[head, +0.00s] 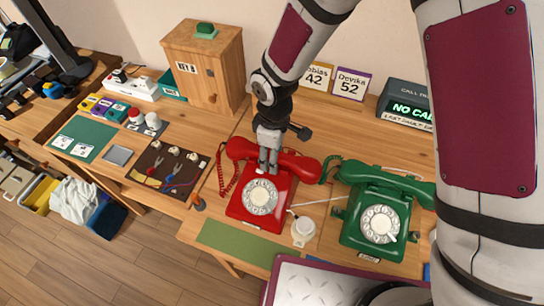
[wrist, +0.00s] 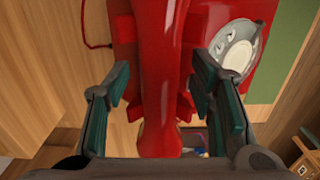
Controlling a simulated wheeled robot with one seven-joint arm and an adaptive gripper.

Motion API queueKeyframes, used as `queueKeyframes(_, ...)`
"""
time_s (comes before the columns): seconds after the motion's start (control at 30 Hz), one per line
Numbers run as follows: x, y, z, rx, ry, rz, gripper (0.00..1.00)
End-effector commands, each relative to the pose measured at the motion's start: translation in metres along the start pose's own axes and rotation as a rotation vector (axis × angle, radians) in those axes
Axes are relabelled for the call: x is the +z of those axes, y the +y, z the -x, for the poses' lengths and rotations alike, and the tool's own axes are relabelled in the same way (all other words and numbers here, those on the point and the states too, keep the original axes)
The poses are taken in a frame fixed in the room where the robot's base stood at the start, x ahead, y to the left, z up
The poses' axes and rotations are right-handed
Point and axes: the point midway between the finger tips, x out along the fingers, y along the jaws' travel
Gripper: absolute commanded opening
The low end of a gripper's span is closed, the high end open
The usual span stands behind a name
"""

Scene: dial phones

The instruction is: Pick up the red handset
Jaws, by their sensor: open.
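The red handset (head: 300,166) lies across the cradle of the red dial phone (head: 258,211) on the wooden table. My gripper (head: 266,168) points down at the handset's middle from above. In the wrist view, the handset (wrist: 166,70) runs lengthwise between the two fingers of my gripper (wrist: 160,108). The fingers are spread, with a gap on both sides of the handset. The red phone's body and part of its dial (wrist: 236,50) show behind it. In the head view my gripper covers part of the handset's middle.
A green dial phone (head: 374,214) stands close to the right. A small white round item (head: 303,231) lies between the phones. A wooden key box (head: 203,60) stands behind to the left, and a dark board with tools (head: 170,168) lies left. A green mat (head: 238,244) lies in front.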

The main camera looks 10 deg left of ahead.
Motion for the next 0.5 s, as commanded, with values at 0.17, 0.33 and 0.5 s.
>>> queueKeyframes(0.17,-0.0001,0.0003,0.0002,0.0,0.0,0.0,0.41)
queueKeyframes(0.33,-0.0002,0.0002,0.0003,0.0,0.001,0.0,0.02)
queueKeyframes(0.5,-0.0004,0.0004,0.0006,0.001,0.001,0.0,0.0)
